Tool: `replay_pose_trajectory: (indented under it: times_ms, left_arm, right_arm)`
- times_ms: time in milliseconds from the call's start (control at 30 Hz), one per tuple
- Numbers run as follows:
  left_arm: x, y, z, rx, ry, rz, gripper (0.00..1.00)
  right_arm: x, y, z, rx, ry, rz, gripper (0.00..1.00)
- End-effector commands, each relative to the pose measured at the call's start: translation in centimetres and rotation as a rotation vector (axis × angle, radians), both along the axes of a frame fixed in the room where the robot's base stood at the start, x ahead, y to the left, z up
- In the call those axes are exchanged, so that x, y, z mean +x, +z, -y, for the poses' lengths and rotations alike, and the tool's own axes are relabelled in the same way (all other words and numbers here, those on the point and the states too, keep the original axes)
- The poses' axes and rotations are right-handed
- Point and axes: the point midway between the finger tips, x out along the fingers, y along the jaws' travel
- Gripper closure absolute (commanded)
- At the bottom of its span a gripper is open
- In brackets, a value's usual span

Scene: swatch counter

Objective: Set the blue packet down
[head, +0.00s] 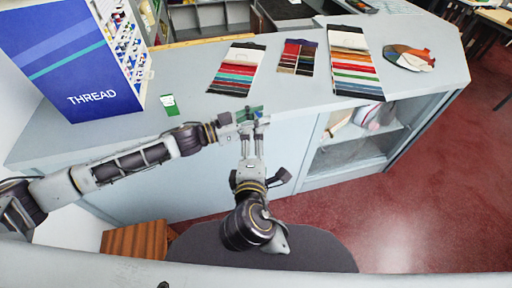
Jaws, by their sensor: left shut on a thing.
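My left gripper (236,119) reaches in from the left over the counter's front edge. It is shut on a small packet (251,113) that looks green, partly hidden by the fingers. My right gripper (253,124) comes up from below. Its two fingers are apart, with their tips close to the held packet; I cannot tell whether they touch it. Another small green packet with a white label (169,105) lies on the counter beside the thread box. I see no packet that is clearly blue.
A blue THREAD box (75,60) stands at the counter's left. Swatch cards (236,70), (297,57) and (354,62) lie along the grey counter (290,92). A fan of colored samples (409,58) lies at the right. The counter between the green packet and the swatch cards is bare.

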Motion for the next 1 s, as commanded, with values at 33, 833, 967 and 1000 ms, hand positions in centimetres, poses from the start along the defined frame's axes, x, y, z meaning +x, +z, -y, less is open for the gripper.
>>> replay_pose_trajectory:
  times_ms: [33, 833, 967, 1000]
  left_arm:
    - [0.0, 0.0, 0.0, 0.000, -0.001, 0.000, 0.82]
    - [-0.4, 0.1, -1.4, 0.001, -0.163, 0.004, 0.82]
    - [-0.5, 0.0, -1.9, 0.002, -0.206, 0.002, 0.82]
    - [-0.6, 0.1, -1.9, 0.000, -0.221, 0.003, 0.82]
  right_arm:
    - [0.0, 0.0, 0.0, 0.000, 0.000, 0.000, 0.00]
    - [0.0, 0.0, 0.0, 0.000, 0.000, 0.000, 0.00]
    - [0.0, 0.0, 0.0, 0.000, 0.000, 0.000, 0.00]
    - [0.0, 0.0, 0.0, 0.000, 0.000, 0.000, 0.00]
